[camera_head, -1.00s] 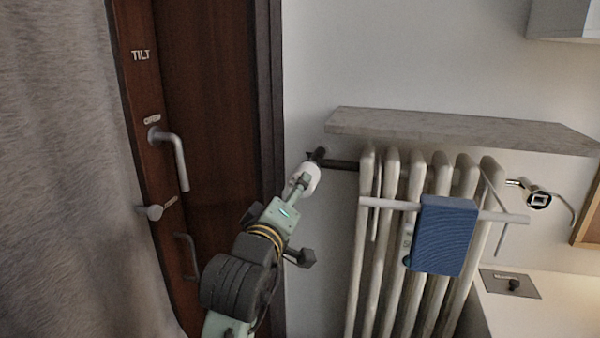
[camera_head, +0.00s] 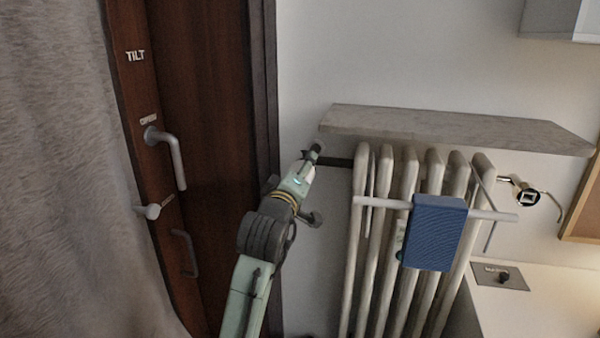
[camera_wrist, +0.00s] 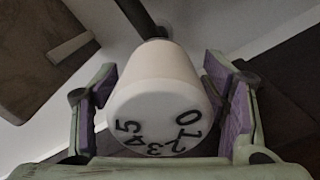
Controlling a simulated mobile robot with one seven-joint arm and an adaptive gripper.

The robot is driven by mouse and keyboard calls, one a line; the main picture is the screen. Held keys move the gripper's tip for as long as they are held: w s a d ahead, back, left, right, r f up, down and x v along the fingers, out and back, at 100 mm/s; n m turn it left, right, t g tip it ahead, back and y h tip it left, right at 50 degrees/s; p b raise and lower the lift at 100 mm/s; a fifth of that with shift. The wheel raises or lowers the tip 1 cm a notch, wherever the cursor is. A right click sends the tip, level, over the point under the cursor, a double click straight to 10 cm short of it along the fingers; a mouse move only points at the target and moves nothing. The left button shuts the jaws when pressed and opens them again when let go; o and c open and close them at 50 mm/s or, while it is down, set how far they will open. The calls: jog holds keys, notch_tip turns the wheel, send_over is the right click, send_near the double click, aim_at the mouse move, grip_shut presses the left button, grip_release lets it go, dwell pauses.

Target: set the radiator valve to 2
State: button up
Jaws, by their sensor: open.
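The radiator valve (camera_wrist: 160,95) is a white tapered knob with dark numerals 0 to 5 around its end face, seen large in the wrist view. The 2 and 3 sit near the bottom of that face. In the head view only a sliver of the white knob (camera_head: 309,173) shows beside my gripper (camera_head: 305,172). In the wrist view my gripper (camera_wrist: 163,105) is open, with one purple-padded finger on each side of the knob. A gap shows at the left finger; the right pad is very close to the knob, and I cannot tell whether it touches.
The white radiator (camera_head: 385,260) stands right of the valve, with a blue cloth (camera_head: 435,232) on its rail (camera_head: 490,215). A stone shelf (camera_head: 450,126) juts out above. A brown door (camera_head: 205,120) with a lever handle (camera_head: 172,152) is at the left. Bare wall lies between.

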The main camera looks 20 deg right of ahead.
jog(key=shift+c, duration=0.2)
jog(key=c, duration=1.1)
jog(key=m, duration=0.4)
jog(key=shift+m+b, duration=0.35)
jog(key=shift+m, duration=0.05)
jog(key=m+b, duration=0.1)
jog(key=m, duration=0.3)
jog(key=shift+s+d+m, duration=0.1)
jog(key=shift+m, duration=0.2)
jog(key=m+b, duration=0.1)
jog(key=m, duration=0.3)
jog(key=shift+m+b, duration=0.8)
jog(key=shift+m, duration=1.3)
jog(key=shift+d, duration=0.1)
